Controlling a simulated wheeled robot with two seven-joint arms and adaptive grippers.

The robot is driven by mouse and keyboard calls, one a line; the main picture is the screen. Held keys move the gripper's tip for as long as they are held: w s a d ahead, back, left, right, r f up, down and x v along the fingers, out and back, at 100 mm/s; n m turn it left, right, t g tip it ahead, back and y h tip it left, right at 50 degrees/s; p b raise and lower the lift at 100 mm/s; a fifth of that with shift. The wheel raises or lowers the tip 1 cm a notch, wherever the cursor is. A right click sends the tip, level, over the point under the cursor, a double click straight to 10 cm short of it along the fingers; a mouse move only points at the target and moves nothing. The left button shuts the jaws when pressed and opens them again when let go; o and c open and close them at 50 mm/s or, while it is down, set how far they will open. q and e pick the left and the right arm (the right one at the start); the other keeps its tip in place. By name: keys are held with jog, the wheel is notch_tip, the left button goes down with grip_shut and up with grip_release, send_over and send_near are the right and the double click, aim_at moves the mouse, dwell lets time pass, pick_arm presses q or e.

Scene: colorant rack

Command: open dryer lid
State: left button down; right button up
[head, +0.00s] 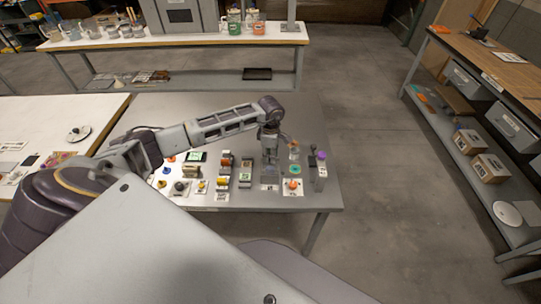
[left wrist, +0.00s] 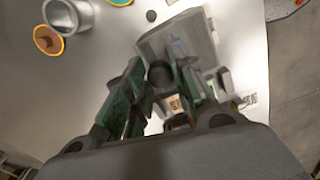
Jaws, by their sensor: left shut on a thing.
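My left gripper (head: 269,140) points down over the front table, at a small grey device. In the left wrist view its green-padded fingers (left wrist: 160,78) are shut on a dark round knob (left wrist: 160,72). The knob is at the edge of a light grey box-like part (left wrist: 180,38), which looks like the dryer lid. I cannot tell from these views whether the lid is lifted. The gripper hides much of the device in the head view. My right gripper is not in view.
Small fixtures crowd the front table (head: 240,107), including an orange knob (head: 293,184), a teal ring (head: 294,170) and a purple-topped post (head: 321,156). A long bench (head: 185,41) with cups stands behind. A shelf with boxes (head: 489,167) stands right. The floor between is clear.

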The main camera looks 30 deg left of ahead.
pick_arm(q)
jog(key=w+a+b, duration=0.4)
jog(key=w+b, duration=0.2)
jog(key=w, duration=0.1)
dwell(0.7)
jog(key=shift+a, duration=0.1)
jog(key=c, duration=1.2)
grip_release()
jog(key=shift+o, duration=0.2)
jog(key=shift+r, duration=0.1)
notch_tip(320, 180, up, 12)
